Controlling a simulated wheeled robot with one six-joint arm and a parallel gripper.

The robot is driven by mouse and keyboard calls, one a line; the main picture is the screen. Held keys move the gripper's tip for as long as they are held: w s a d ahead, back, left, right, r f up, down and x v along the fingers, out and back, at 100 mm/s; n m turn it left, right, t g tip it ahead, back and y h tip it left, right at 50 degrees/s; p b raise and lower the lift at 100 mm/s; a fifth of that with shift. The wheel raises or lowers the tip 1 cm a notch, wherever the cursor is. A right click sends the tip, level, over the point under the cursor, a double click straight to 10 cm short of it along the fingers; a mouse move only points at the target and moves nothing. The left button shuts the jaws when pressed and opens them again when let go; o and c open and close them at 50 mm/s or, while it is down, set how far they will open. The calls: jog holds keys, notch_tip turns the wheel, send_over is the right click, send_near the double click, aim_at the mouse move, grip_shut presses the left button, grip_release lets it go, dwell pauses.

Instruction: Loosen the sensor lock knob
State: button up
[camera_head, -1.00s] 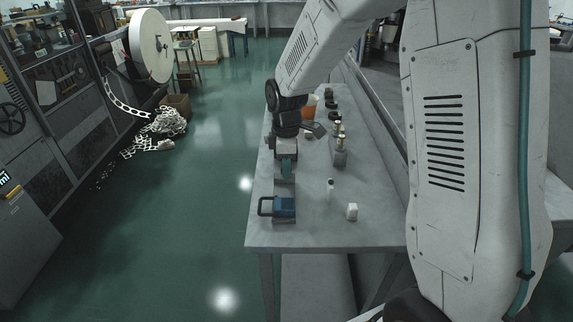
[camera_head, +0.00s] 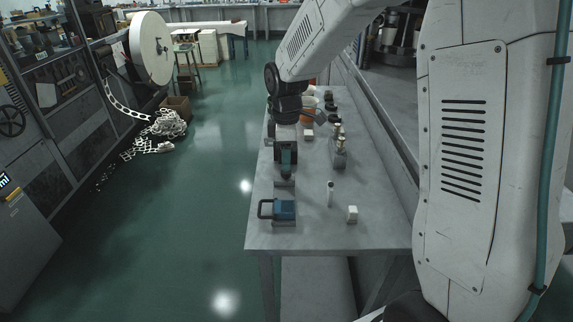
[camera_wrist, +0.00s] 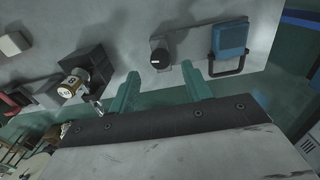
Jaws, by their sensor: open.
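In the wrist view, a black round knob (camera_wrist: 159,55) with a small white mark sits on a grey block on the bench. My gripper (camera_wrist: 160,72) is open, and its two teal fingers stand either side of the knob in the picture. Whether they are level with it or short of it I cannot tell. Nothing is between the fingers in their grip. In the head view my gripper (camera_head: 287,160) hangs low over the left side of the bench. The knob is too small and dark to make out clearly there.
A blue device with a black handle (camera_head: 284,209) lies on the bench (camera_head: 345,236) nearby; the wrist view shows it right of the fingers (camera_wrist: 231,38). A labelled cylinder (camera_wrist: 73,83) in a dark holder stands left of them. A white bottle (camera_head: 330,192) and white block (camera_head: 352,213) stand nearer.

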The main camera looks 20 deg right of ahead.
jog(key=shift+r, duration=1.8)
jog(key=shift+s+m, duration=0.1)
jog(key=shift+m, duration=0.4)
jog(key=s+r+m, duration=0.3)
jog(key=s+m, duration=0.1)
jog(key=s, duration=0.6)
jog(key=s+d+r+m+t, duration=0.1)
jog(key=s+r+m, duration=0.2)
jog(key=s, duration=0.7)
jog(key=s+d+r+m, duration=0.1)
jog(key=s+r+m, duration=0.3)
jog(key=s, duration=0.6)
jog(key=shift+s+d+m, duration=0.2)
jog(key=shift+s+m, duration=0.2)
jog(key=shift+m, duration=0.4)
